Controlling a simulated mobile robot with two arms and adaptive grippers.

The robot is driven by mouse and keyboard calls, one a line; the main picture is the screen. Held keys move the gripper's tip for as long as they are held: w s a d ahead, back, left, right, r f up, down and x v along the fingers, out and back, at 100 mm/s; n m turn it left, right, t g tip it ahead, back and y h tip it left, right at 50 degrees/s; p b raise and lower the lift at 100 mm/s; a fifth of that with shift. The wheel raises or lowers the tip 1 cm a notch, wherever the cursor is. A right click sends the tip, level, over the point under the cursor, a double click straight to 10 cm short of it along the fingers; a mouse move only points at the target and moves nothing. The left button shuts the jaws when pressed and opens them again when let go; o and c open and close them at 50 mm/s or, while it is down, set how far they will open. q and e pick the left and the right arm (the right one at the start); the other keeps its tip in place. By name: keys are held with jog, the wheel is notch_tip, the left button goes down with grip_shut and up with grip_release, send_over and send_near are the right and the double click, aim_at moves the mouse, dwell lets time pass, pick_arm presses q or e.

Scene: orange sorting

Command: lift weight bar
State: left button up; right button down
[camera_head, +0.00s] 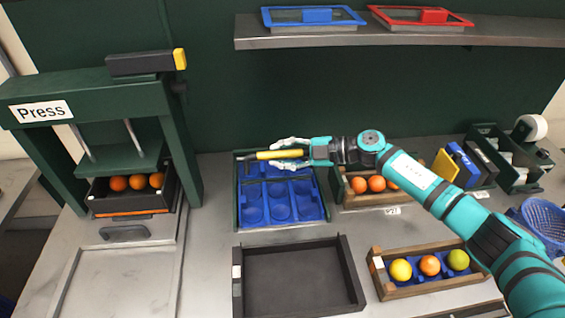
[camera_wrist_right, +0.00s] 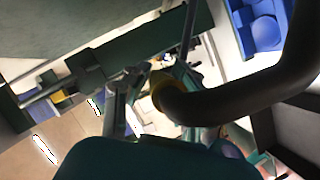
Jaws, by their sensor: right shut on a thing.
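My right gripper (camera_head: 292,153) comes in from the right and is shut on a thin bar with a yellow grip (camera_head: 268,155) and a dark, narrow left end. It holds the bar roughly level over the back of the blue-celled tray (camera_head: 240,222). In the right wrist view, a yellow part (camera_wrist_right: 158,88) and a dark curved piece show at the fingers; the contact is hard to make out. A black bar with a yellow end (camera_head: 145,63) lies across the top of the green press (camera_head: 90,97) at left. My left gripper is not in view.
The press holds a dark tray (camera_head: 130,203) with oranges. An empty dark tray (camera_head: 300,283) sits at the front. Wooden crates with fruit (camera_head: 425,287) stand right of it. A shelf (camera_head: 400,38) with blue and red lids hangs above. Bare counter lies between press and trays.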

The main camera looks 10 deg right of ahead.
jog(key=shift+w+r, duration=0.15)
jog(key=c, duration=1.2)
grip_release()
jog(key=shift+o, duration=0.2)
jog(key=shift+d, duration=0.1)
